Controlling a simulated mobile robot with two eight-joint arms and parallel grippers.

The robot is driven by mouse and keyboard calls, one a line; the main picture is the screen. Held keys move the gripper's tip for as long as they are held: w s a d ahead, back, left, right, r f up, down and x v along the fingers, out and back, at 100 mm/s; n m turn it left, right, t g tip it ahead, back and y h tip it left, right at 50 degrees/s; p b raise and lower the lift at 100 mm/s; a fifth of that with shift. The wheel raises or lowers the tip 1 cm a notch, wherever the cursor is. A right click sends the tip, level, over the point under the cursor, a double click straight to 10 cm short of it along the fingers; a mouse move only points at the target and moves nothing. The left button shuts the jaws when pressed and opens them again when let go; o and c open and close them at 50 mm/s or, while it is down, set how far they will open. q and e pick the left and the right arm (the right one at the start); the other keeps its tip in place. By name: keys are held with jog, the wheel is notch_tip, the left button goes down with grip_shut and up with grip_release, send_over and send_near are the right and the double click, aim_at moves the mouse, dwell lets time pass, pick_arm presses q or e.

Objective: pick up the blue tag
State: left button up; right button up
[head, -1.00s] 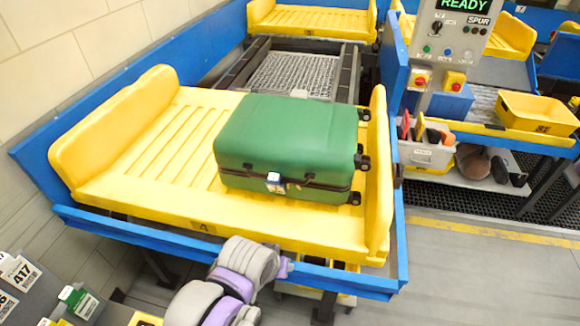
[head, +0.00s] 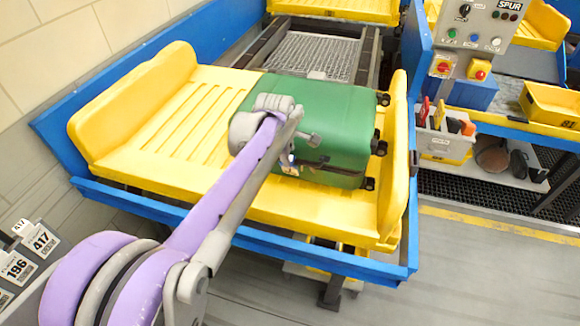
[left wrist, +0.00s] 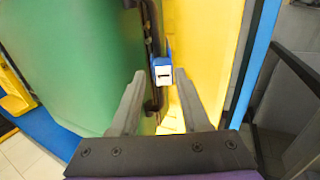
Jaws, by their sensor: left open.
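The blue tag (left wrist: 162,70), blue with a white face, hangs at the seam and handle side of a green suitcase (head: 340,110). In the left wrist view it shows beyond and between my fingertips. In the head view it is mostly hidden behind my left arm. My left gripper (left wrist: 158,82) is open and empty, with its two grey fingers pointing at the tag; I see no contact. The left gripper (head: 292,140) is in front of the suitcase's near side in the head view, partly covered by its own arm. My right gripper is not in view.
The suitcase lies on a yellow tray (head: 150,130) with raised ends, inside a blue-railed conveyor. A control box (head: 485,30) and a yellow bin (head: 550,105) stand at the right. Numbered cards (head: 30,245) are at the lower left. The floor at the lower right is clear.

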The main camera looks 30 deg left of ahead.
pick_arm(q)
jog(key=x, duration=0.6)
jog(key=shift+a, duration=0.1)
jog(key=shift+s, duration=0.1)
grip_shut()
